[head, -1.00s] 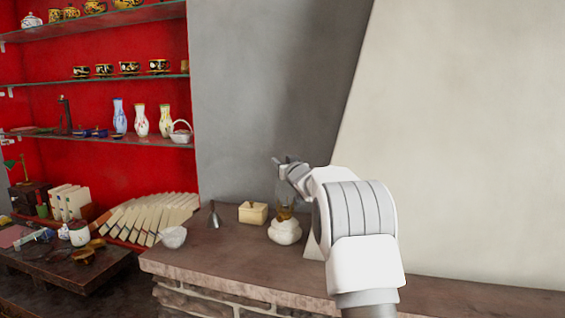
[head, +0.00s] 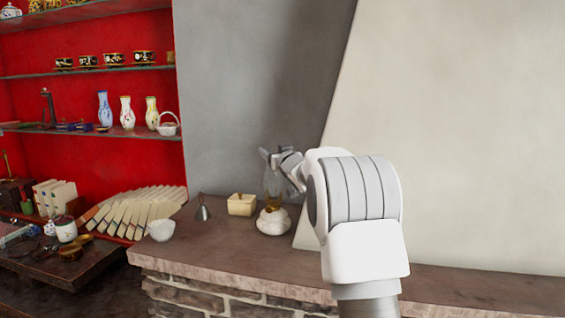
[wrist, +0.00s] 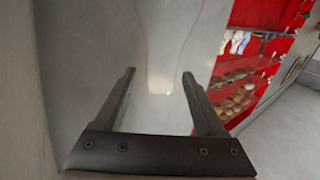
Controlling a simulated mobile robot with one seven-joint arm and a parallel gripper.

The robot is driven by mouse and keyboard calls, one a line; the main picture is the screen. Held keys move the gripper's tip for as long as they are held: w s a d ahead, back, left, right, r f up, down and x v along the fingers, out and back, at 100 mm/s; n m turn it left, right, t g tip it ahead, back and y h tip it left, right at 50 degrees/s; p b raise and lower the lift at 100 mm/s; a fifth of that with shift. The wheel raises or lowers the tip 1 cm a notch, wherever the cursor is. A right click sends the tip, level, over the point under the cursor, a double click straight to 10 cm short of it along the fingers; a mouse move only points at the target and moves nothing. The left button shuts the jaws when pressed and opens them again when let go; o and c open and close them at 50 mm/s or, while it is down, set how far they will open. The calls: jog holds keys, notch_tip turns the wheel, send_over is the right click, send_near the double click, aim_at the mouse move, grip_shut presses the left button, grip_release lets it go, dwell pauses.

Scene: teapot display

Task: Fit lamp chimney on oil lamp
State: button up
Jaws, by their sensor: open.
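The oil lamp (head: 273,223) has a round white base and a brass-coloured burner, and stands on the brown ledge. A clear glass chimney (head: 272,181) rises upright above the burner and appears to sit on it; the exact seating is too small to tell. My gripper (head: 272,156) is at the chimney's upper end. In the wrist view my gripper (wrist: 158,75) has its two fingers wide apart. A faint, see-through shape with bright glints, likely the chimney (wrist: 170,90), shows between them. I cannot tell whether either finger touches it.
On the ledge (head: 230,262), left of the lamp, are a cream box (head: 241,205), a grey funnel (head: 203,209) and a white bowl (head: 162,231). A grey wall (head: 255,90) stands close behind. Red-backed shelves with vases (head: 126,113) and cups are at left.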

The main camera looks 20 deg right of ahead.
jog(key=s+b, duration=0.2)
jog(key=s, duration=0.6)
jog(key=shift+s, duration=0.25)
